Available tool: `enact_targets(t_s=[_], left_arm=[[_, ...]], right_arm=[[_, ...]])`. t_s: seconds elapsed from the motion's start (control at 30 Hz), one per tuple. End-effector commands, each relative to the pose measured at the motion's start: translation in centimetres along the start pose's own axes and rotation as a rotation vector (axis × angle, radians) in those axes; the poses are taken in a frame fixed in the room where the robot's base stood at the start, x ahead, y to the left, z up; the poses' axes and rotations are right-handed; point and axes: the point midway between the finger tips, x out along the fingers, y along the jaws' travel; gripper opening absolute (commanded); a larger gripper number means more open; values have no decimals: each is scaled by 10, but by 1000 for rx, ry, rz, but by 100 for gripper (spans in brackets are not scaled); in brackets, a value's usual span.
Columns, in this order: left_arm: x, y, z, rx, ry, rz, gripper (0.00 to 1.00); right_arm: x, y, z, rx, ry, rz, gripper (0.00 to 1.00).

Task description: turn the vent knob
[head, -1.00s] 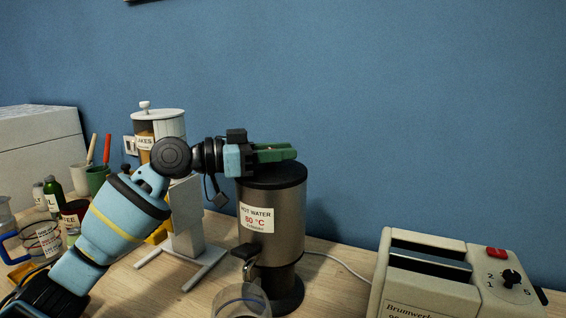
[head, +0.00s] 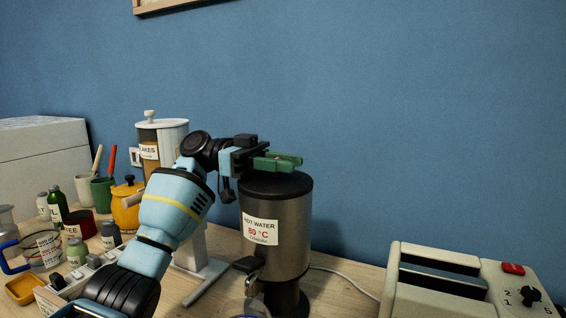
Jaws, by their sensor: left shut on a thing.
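The hot water urn (head: 284,228) is a brushed metal cylinder with a black lid, a label reading 80 °C and a tap low on its front. My right gripper is not in view.
A cream toaster (head: 440,287) stands at the right. A flakes dispenser (head: 163,135) stands behind my left arm. Jars, cups and a glass measuring jug (head: 44,251) crowd the left. A clear glass (head: 250,308) is below the tap. The wall behind is close.

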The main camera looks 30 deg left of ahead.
Motion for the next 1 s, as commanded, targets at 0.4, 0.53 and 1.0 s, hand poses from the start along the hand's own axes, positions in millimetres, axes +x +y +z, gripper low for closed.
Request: enact_targets(t_s=[0.4,0.53,1.0], left_arm=[[0,0,1,-2,-3,19,4],[0,0,2,-2,-3,19,30],[0,0,-1,-1,-2,17,48]], right_arm=[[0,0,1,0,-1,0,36],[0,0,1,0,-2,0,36],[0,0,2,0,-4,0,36]])
